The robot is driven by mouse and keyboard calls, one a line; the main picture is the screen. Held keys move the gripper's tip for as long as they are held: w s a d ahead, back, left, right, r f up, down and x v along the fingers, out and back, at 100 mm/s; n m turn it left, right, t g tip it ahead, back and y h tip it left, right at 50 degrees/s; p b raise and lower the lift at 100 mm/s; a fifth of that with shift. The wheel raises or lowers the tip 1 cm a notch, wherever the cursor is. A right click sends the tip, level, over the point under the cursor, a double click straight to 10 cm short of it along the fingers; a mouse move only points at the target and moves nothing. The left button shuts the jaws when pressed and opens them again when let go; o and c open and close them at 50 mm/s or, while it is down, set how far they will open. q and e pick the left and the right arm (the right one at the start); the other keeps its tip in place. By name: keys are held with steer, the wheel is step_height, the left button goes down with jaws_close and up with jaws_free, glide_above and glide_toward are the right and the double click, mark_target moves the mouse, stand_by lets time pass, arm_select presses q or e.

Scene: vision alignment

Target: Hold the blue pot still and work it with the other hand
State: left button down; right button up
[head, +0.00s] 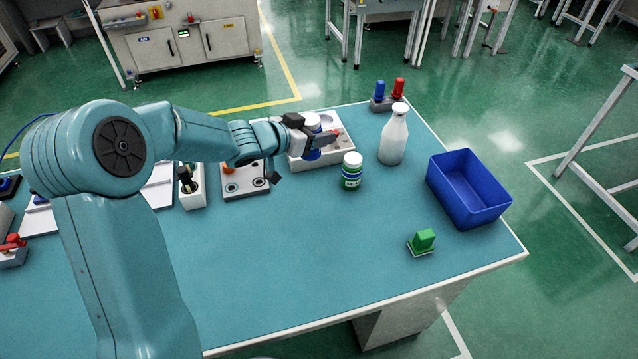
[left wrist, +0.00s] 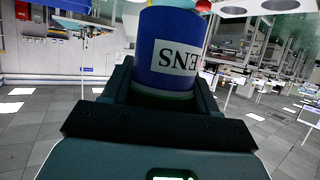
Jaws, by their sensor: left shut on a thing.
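The blue pot (head: 312,155) has a white lid and stands at or over the white tray (head: 308,164) at the back of the table. My left gripper (head: 317,139) reaches across from the left and is shut on the pot, covering its middle. In the left wrist view the blue pot (left wrist: 170,45) sits between the two dark fingers, with a white label showing upside-down letters. Whether its base touches the tray is hidden. My right gripper is in neither view.
A red and blue piece on a grey base (head: 388,96) is at the back. The front middle of the table is clear.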

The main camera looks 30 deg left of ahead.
arm_select(q)
step_height(320, 180, down, 14)
steer(key=shift+f+b, duration=0.1)
steer(key=shift+b, duration=1.05)
steer(key=shift+d, duration=0.1)
steer(key=shift+c, duration=1.5)
jaws_free()
steer(key=shift+f, duration=0.1)
